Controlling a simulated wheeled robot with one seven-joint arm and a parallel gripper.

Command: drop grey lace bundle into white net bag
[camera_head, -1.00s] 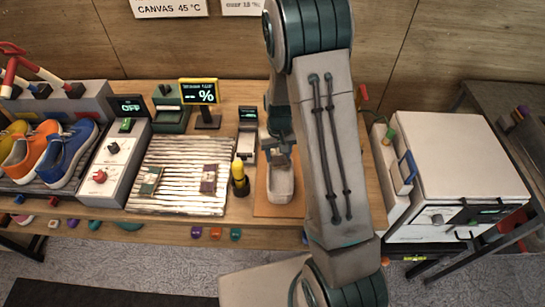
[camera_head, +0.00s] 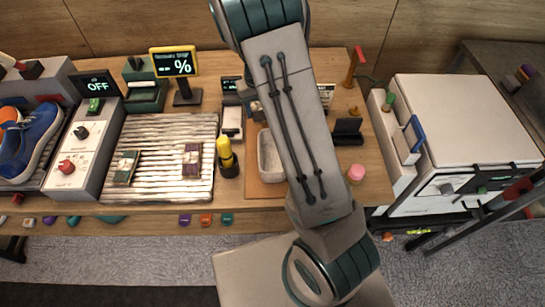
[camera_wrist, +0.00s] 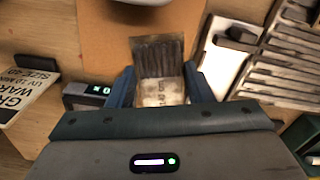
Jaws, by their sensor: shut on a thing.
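My gripper (camera_wrist: 160,88) shows in the wrist view with its two blue fingers shut on the grey lace bundle (camera_wrist: 158,58). The bundle has dark grey-brown strands and a pale printed band, and sits between the fingers. In the head view my arm hides the gripper and the bundle. A pale, open, rounded container, which looks like the white net bag (camera_head: 270,158), stands on the orange-brown board in the head view, partly covered by my arm. The held bundle appears apart from it, over the table.
Two other banded bundles (camera_head: 125,167) (camera_head: 192,160) lie on the ribbed rack (camera_head: 150,195). A yellow-topped bottle (camera_head: 227,160) stands between rack and board (camera_head: 256,187). A pink-topped jar (camera_head: 355,174) and a black stand (camera_head: 347,130) are right of my arm. A white cabinet (camera_head: 460,120) is further right.

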